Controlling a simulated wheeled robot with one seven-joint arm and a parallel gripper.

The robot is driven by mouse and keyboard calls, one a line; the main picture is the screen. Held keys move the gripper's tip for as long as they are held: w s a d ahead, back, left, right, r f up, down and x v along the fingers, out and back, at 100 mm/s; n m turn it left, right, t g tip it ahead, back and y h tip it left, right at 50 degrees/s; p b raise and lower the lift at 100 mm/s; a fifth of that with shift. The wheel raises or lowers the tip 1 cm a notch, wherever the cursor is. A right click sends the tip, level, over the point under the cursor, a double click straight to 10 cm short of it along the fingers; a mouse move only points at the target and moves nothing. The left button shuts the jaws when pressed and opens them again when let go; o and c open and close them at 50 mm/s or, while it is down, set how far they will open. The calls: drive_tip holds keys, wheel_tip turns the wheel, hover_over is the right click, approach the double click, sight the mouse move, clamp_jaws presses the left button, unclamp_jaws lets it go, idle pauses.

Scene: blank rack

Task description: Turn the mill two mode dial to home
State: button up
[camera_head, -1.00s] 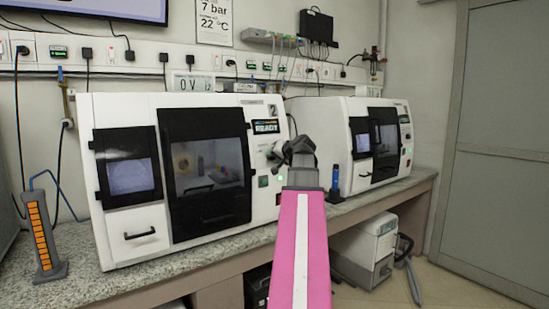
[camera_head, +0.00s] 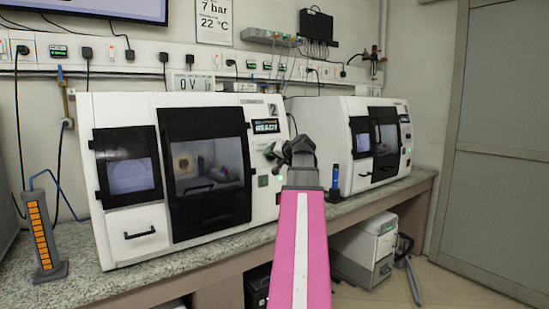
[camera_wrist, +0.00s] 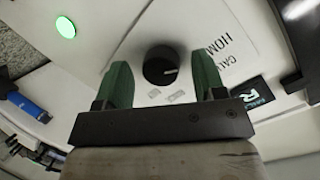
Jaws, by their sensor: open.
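Mill two (camera_head: 125,215) is the white machine with dark windows, a "2" mark and a READY display (camera_head: 265,126). Its black round mode dial (camera_wrist: 161,66) shows in the wrist view, with a light pointer mark on its right side. Printed labels HOME and CAL (camera_wrist: 218,48) lie to the upper right of the dial. My gripper (camera_wrist: 160,64) is open, with one green finger on each side of the dial. I cannot tell whether the fingers touch it. In the head view my gripper (camera_head: 273,153) is at the mill's right front panel, and my wrist hides part of it.
A green light (camera_wrist: 65,27) glows near the dial. A blue bottle-like object (camera_head: 335,179) stands on the bench between the mills. A second white machine (camera_head: 340,181) stands to the right. An orange-striped stand (camera_head: 41,235) is at the left.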

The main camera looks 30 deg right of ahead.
drive_tip(key=v, duration=1)
drive_tip(key=shift+s, duration=0.4)
drive_tip(key=shift+r, duration=0.15)
